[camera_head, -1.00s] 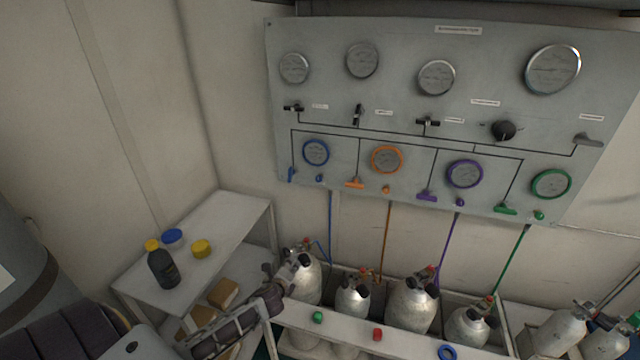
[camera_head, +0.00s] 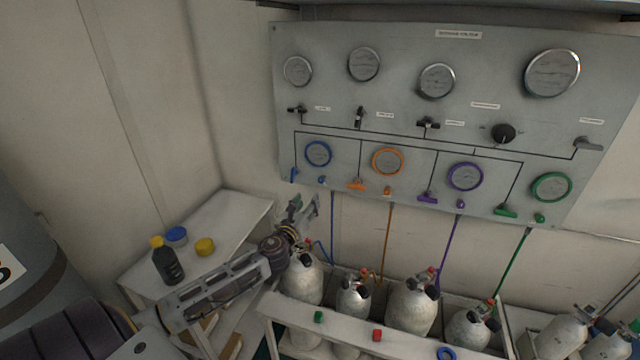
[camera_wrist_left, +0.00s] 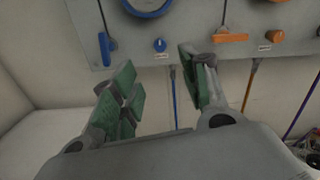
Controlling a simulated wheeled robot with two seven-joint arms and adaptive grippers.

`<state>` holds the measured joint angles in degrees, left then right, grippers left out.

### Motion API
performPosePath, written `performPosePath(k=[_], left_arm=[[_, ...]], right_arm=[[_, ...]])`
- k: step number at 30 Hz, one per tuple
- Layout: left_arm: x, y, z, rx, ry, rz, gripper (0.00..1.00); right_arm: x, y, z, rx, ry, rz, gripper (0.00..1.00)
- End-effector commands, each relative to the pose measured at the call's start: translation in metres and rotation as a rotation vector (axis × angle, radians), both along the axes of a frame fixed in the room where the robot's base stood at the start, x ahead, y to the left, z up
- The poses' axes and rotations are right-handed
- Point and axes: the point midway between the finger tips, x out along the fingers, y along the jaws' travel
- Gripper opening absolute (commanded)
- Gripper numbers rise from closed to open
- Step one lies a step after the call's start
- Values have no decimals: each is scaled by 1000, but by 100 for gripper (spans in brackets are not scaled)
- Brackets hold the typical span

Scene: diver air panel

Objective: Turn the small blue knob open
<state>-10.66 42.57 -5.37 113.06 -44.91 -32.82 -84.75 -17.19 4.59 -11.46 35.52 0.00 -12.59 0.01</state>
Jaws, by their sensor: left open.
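The small blue knob (camera_head: 322,180) sits on the lower left edge of the grey panel (camera_head: 400,110), below the blue-ringed gauge (camera_head: 318,153) and right of a blue lever handle (camera_head: 293,174). In the left wrist view the small blue knob (camera_wrist_left: 160,45) shows above and between the fingertips, with the blue lever (camera_wrist_left: 104,48) to its left. My left gripper (camera_head: 304,207) is open and empty, below and a little left of the knob, apart from it. Its green-padded fingers (camera_wrist_left: 160,85) point up toward the panel. My right gripper is not in view.
Gas cylinders (camera_head: 412,305) stand in a white rack below the panel, with coloured hoses rising to it. A white shelf (camera_head: 222,215) at left holds a dark bottle (camera_head: 168,265) and blue and yellow lids. An orange lever (camera_wrist_left: 230,38) lies right of the knob.

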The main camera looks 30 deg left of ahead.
Motion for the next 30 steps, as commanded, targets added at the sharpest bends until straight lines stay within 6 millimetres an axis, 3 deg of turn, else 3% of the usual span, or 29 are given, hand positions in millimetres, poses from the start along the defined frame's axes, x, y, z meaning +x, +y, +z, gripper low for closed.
performPosePath(k=[11, 30], left_arm=[[8, 2, -1, -2, 1, 2, 45], [50, 12, 0, -4, -1, 1, 45]], right_arm=[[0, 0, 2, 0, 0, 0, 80], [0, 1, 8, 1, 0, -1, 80]])
